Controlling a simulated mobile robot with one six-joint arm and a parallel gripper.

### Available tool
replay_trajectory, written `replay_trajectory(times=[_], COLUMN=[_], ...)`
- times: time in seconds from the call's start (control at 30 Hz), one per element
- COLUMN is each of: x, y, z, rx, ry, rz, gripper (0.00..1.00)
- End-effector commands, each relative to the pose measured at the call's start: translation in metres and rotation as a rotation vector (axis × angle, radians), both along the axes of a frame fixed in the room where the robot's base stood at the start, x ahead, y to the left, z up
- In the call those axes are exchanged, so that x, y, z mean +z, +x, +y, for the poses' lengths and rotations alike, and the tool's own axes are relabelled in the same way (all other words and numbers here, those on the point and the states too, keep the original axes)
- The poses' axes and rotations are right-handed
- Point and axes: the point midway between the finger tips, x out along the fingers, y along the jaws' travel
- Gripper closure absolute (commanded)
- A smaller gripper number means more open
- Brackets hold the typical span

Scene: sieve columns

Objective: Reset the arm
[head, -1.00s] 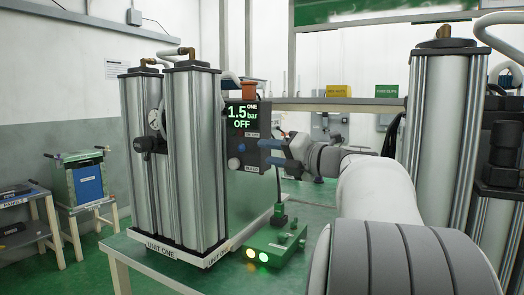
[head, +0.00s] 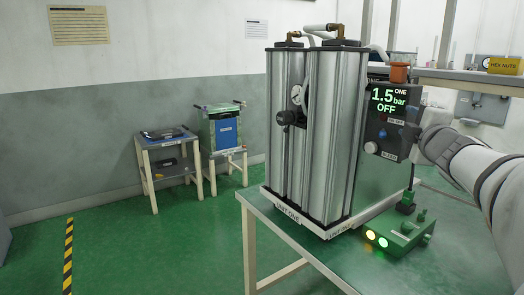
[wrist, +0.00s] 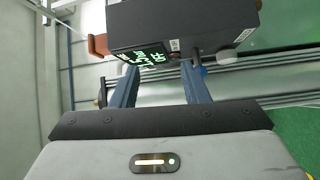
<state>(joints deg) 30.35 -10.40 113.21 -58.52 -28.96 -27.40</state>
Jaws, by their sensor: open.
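My gripper (head: 408,133) is at the right of the head view, in front of the control panel (head: 374,124) of unit one. In the wrist view its two blue fingers (wrist: 158,68) are spread apart, with nothing held between them. The panel also shows in the wrist view (wrist: 200,22), turned sideways and just past the fingertips. Its green display (head: 388,99) reads 1.5 bar OFF. A blue knob (wrist: 196,57) is close to the right finger; I cannot tell whether they touch. A pale knob (wrist: 227,57) is further right.
Twin metal columns (head: 315,135) of unit one stand on the green table (head: 330,258). A green box with lit lamps (head: 400,238) sits in front of the panel. Small stands (head: 170,165) with equipment are at the back left.

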Motion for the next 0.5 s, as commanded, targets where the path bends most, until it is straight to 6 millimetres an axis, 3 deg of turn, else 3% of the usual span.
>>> replay_trajectory(times=[0.03, 0.07, 0.27, 0.37, 0.5], x=[0.009, 0.004, -0.053, -0.088, -0.128], y=[-0.004, -0.008, -0.053, -0.093, -0.161], z=[0.008, 0.011, 0.047, 0.08, 0.131], rx=[-0.053, -0.092, -0.344, -0.475, -0.655], ry=[0.119, 0.196, 0.677, 0.891, 1.121], rz=[0.037, 0.063, 0.309, 0.479, 0.74], gripper=[0.59, 0.59, 0.59, 0.59, 0.59])
